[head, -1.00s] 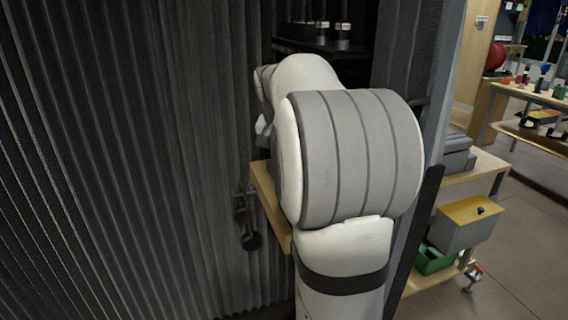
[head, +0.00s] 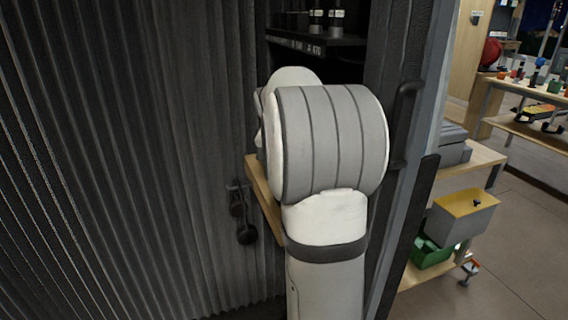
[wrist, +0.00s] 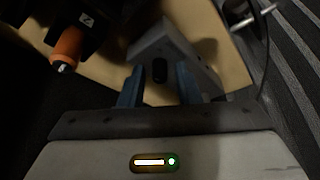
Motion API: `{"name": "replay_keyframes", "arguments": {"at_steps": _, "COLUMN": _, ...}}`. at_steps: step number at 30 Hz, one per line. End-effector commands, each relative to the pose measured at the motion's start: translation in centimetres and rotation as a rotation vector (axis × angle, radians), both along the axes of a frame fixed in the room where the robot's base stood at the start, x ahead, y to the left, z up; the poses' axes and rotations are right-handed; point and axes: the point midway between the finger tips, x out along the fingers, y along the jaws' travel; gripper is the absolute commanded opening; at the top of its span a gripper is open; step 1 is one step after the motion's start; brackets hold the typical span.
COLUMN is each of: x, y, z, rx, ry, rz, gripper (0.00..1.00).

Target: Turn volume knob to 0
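In the wrist view a small dark knob (wrist: 159,70) sits on a grey box (wrist: 150,42); I cannot read any marking or its setting. My gripper (wrist: 159,76) has its two blue fingers apart, one on each side of the knob in the picture, with a gap visible on both sides. I cannot tell how far the fingertips are from the knob in depth. In the head view my own arm hides the gripper, the knob and the box.
The box rests on a wooden surface (wrist: 215,35), whose edge shows in the head view (head: 262,200). An orange-and-black object (wrist: 68,46) is left of the box. A dark rack shelf (head: 315,40) holds small items. A corrugated dark wall (head: 130,150) stands on the left.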

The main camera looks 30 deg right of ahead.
Motion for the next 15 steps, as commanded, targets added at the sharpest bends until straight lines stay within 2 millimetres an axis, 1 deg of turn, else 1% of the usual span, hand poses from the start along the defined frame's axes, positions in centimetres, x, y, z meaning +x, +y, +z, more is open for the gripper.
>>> {"name": "replay_keyframes", "arguments": {"at_steps": 1, "x": 0.0, "y": -0.01, "z": 0.01, "rx": 0.0, "ry": 0.0, "rz": 0.0, "gripper": 0.25}}
{"name": "replay_keyframes", "arguments": {"at_steps": 2, "x": -0.01, "y": -0.02, "z": 0.01, "rx": 0.0, "ry": 0.0, "rz": 0.0, "gripper": 0.23}}
{"name": "replay_keyframes", "arguments": {"at_steps": 10, "x": -0.02, "y": -0.04, "z": 0.02, "rx": 0.0, "ry": 0.0, "rz": -0.001, "gripper": 0.01}}
{"name": "replay_keyframes", "arguments": {"at_steps": 15, "x": -0.03, "y": -0.06, "z": 0.02, "rx": 0.0, "ry": 0.0, "rz": -0.001, "gripper": 0.0}}
